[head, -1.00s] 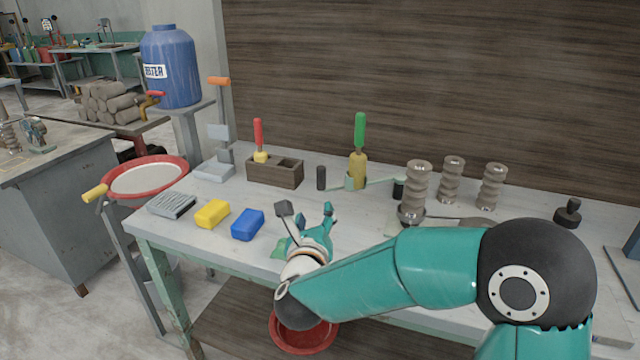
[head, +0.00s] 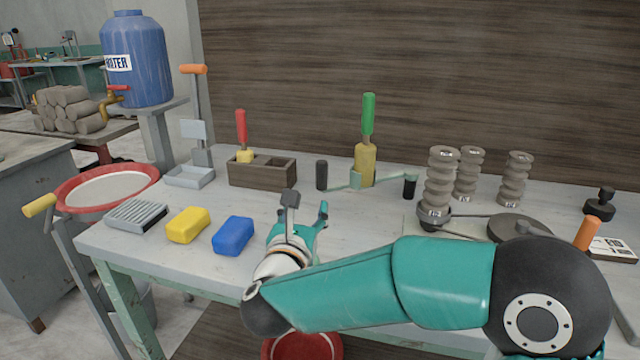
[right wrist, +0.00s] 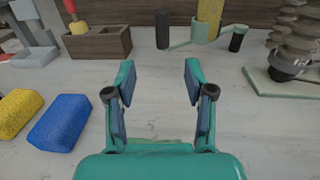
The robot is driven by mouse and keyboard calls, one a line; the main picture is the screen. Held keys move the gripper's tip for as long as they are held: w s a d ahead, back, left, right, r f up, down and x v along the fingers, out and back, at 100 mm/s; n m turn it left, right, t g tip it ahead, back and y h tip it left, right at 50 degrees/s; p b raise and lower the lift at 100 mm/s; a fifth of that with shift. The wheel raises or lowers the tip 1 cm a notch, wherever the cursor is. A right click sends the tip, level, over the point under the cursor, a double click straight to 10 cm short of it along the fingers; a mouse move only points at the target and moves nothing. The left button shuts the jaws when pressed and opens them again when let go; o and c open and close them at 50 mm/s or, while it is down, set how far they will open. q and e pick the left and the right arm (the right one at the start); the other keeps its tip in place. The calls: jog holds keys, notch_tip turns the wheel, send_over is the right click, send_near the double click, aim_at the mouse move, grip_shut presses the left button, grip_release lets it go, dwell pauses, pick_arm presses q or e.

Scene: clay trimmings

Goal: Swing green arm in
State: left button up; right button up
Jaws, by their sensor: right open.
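A pale green arm (head: 390,182) runs across the back of the bench beside a pale green holder (head: 356,180), with a black knob (head: 410,186) at its right end. A yellow piece with a green handle (head: 368,115) stands upright at the holder. A black upright cylinder (head: 321,175) stands left of it. My right gripper (head: 306,206) is open and empty, in front of and left of the green arm, apart from it. In the right wrist view the open fingers (right wrist: 158,80) point toward the cylinder, and the green arm (right wrist: 222,29) lies beyond them. My left gripper is not in view.
A blue sponge-like block (head: 233,235) and a yellow one (head: 188,225) lie left of my gripper. A wooden box (head: 262,172) holds a red-handled tool. Several ribbed grey columns (head: 438,180) stand to the right. The bench between fingers and cylinder is clear.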

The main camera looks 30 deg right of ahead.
aim_at(321, 176)
jog(key=p+x, duration=0.3)
jog(key=x, duration=1.3)
jog(key=shift+w+d+f, duration=0.2)
jog(key=shift+d, duration=0.2)
grip_shut()
